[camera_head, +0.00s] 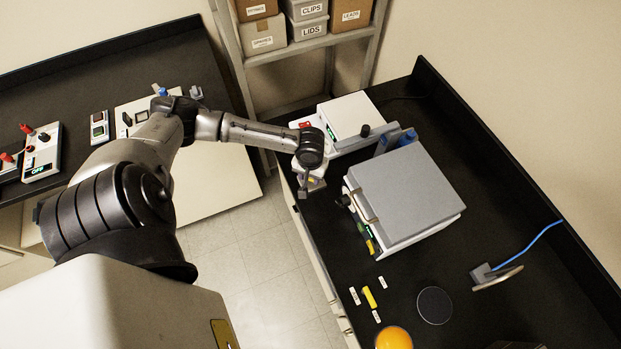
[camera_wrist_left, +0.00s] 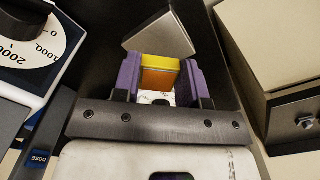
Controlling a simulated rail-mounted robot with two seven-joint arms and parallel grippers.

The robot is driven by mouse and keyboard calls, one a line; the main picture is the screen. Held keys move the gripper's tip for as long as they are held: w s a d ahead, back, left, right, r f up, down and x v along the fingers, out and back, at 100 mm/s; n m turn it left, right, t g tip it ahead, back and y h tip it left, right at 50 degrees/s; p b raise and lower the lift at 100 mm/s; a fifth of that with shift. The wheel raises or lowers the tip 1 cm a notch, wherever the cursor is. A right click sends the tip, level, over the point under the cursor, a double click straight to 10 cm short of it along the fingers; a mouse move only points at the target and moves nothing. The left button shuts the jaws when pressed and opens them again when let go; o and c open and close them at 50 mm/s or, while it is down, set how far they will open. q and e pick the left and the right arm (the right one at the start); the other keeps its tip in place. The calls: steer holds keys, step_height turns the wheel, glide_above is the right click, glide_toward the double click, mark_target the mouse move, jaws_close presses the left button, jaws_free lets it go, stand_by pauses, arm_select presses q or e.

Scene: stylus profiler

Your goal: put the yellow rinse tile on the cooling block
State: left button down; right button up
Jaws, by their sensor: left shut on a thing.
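My left gripper (camera_head: 311,184) is over the left edge of the dark bench on the right, beside a large grey-topped instrument. In the left wrist view, the purple pads of my left gripper (camera_wrist_left: 160,80) are shut on the yellow rinse tile (camera_wrist_left: 160,62), which has a yellow edge and an orange face. In the head view only a speck of yellow shows at the gripper. A plain grey block (camera_wrist_left: 158,32) lies just beyond the tile in the wrist view. It may be the cooling block, and I cannot tell whether the tile touches it. My right gripper is not in view.
The grey-topped instrument (camera_head: 405,187) stands close right of my left gripper. A white device (camera_head: 350,117) is behind. A yellow piece (camera_head: 369,297), an orange dome (camera_head: 394,338) and a black disc (camera_head: 434,305) are nearer the front. A dial device (camera_wrist_left: 30,45) is at the wrist view's left.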

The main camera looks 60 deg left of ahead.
mark_target(311, 183)
arm_select(q)
steer(key=shift+w+a+f, duration=0.3)
steer(key=shift+a+f, duration=0.2)
steer(key=shift+f, duration=1.85)
steer(key=shift+f, duration=0.1)
steer(key=c, duration=0.7)
jaws_free()
